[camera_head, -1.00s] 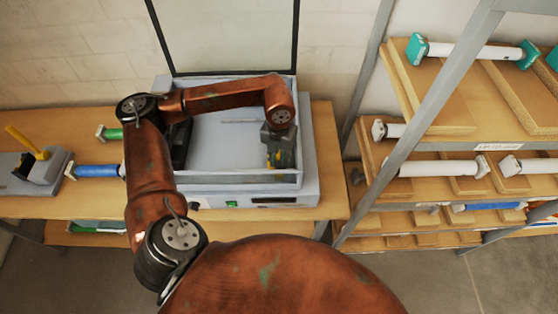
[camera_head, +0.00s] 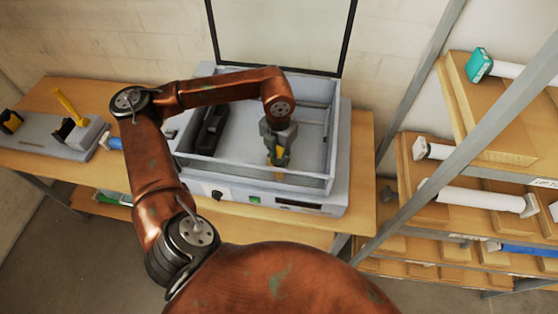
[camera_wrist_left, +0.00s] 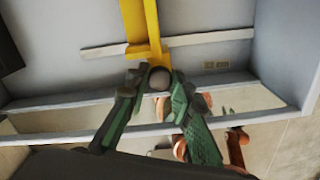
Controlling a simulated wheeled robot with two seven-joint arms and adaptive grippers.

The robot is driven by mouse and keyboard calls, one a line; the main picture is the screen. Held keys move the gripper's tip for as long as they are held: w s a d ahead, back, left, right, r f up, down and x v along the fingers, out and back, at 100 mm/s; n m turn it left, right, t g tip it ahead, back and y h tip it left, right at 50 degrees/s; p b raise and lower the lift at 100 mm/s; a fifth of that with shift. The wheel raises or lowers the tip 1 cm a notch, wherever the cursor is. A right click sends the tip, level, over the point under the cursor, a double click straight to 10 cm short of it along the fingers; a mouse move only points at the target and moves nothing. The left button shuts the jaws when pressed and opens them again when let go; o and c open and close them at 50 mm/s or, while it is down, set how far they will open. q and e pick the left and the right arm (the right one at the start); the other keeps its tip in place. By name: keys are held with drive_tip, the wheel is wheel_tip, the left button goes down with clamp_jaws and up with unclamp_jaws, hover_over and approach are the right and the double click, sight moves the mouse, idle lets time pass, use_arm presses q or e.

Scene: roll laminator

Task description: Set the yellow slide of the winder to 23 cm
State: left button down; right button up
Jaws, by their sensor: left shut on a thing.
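The winder is a grey open-topped box (camera_head: 342,150) on the table, with a raised clear lid behind it. Its yellow slide shows in the wrist view as a yellow bar (camera_wrist_left: 140,18) with a crosspiece and a knob at its near end. My left gripper (camera_head: 278,156) reaches down inside the box near its front wall. In the wrist view its green fingers (camera_wrist_left: 158,85) are shut around the slide's knob. In the head view, the gripper hides most of the slide. No scale reading is legible. My right gripper is not in view.
A black block (camera_head: 210,128) stands in the left part of the box. A grey device with a yellow lever (camera_head: 68,104) is at the table's left. A shelf with white rolls (camera_head: 480,196) stands at the right. The box floor between block and gripper is clear.

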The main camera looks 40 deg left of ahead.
use_arm(q)
drive_tip(key=c, duration=2.1)
unclamp_jaws()
drive_tip(key=shift+a+r, duration=0.1)
drive_tip(key=shift+a, duration=0.1)
drive_tip(key=o, duration=0.4)
drive_tip(key=shift+s, duration=0.2)
drive_tip(key=shift+w, duration=0.1)
wheel_tip(320, 180, up, 12)
drive_tip(key=shift+f, duration=0.1)
